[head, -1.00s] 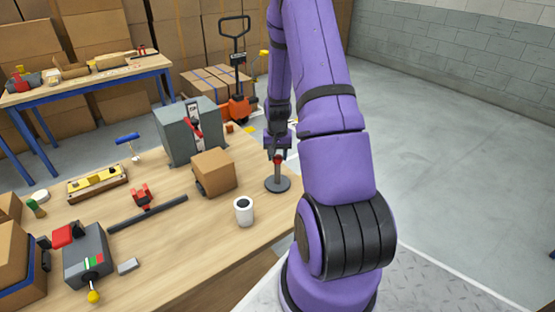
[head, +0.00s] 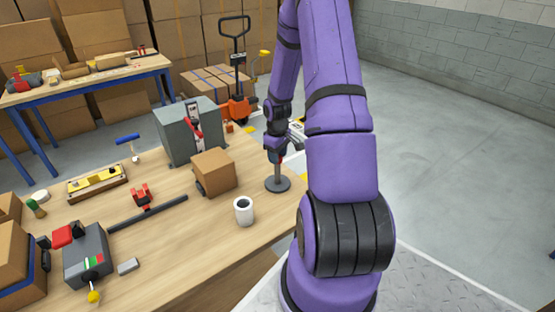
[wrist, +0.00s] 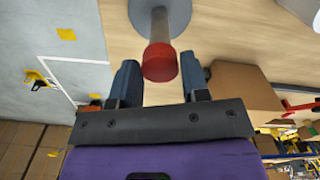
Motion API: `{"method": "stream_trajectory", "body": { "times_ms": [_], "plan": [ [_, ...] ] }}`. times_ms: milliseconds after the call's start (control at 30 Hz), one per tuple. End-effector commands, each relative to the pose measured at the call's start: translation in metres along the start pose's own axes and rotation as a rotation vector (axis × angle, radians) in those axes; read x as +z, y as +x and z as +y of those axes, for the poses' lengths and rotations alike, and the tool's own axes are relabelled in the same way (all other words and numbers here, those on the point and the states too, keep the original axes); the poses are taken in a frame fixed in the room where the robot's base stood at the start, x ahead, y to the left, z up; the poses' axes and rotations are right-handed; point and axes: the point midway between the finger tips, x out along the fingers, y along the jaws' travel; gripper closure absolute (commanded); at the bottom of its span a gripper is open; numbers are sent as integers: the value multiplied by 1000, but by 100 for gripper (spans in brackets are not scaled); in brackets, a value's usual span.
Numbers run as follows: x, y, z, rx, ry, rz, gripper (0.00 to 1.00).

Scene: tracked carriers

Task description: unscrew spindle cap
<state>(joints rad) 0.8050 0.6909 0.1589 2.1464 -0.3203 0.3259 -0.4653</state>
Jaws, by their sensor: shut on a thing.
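The spindle is a grey post on a round dark base (head: 278,184), standing upright near the right edge of the wooden table. Its red cap (wrist: 160,62) sits at the end of the post in the wrist view. My gripper (wrist: 160,70) has one dark blue finger on each side of the cap and is shut on it. In the head view my gripper (head: 276,156) is at the top of the post and mostly hides the cap.
A cardboard box (head: 214,172) and a grey cabinet (head: 190,132) stand left of the spindle. A white cup (head: 243,210) stands in front. A dark bar (head: 148,213) and a grey device (head: 87,255) lie farther left. Open floor is at right.

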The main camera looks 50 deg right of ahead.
Motion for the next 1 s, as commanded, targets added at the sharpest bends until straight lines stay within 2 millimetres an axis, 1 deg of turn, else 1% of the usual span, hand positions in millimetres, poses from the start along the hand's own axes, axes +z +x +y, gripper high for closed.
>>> {"method": "stream_trajectory", "body": {
  "times_ms": [200,300,400,500,700,733,800,1000],
  "plan": [
    [1,0,1,-1,-370,1,75],
    [1,0,0,-1,-520,1,75],
    [0,0,0,-1,-621,0,75],
    [0,0,0,-1,-659,0,75],
    [0,0,0,-1,-659,-1,75],
    [0,0,0,-1,-659,-1,51],
    [0,0,0,-1,-658,0,38],
    [0,0,0,0,-657,0,38]
  ]
}}
